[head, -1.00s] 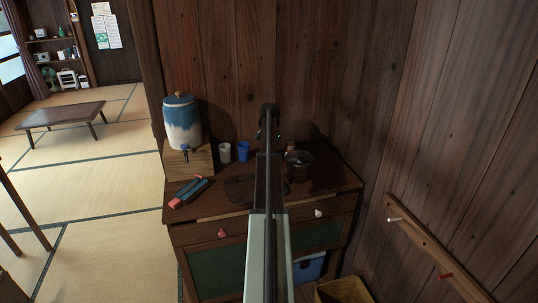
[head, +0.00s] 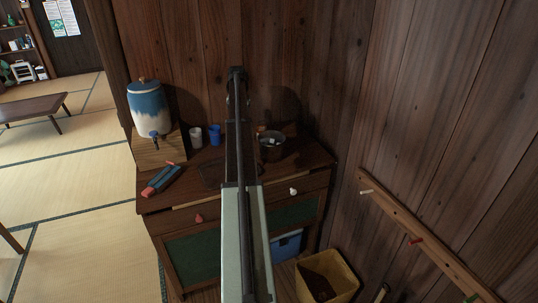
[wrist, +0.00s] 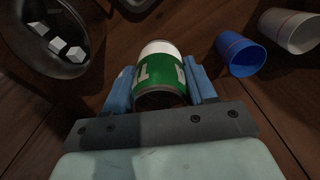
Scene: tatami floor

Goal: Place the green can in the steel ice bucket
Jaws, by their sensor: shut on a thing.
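The green can (wrist: 160,75), with a white end and pale lettering, is between the blue fingers of my gripper (wrist: 160,70) in the wrist view. The gripper is shut on it. The steel ice bucket (wrist: 84,62) is at the upper left of that view, apart from the can, with several white ice cubes inside. In the head view the bucket (head: 271,153) stands on the cabinet top, just right of my arm. The can and fingers are hidden in the head view, so the can's height above the top is unclear.
A blue cup (head: 215,135) and a white cup (head: 196,138) stand left of my arm, near a blue-and-white dispenser (head: 148,110). A red-and-blue object (head: 161,180) lies at the front left of the cabinet top (head: 290,173). Wooden walls close the back and right.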

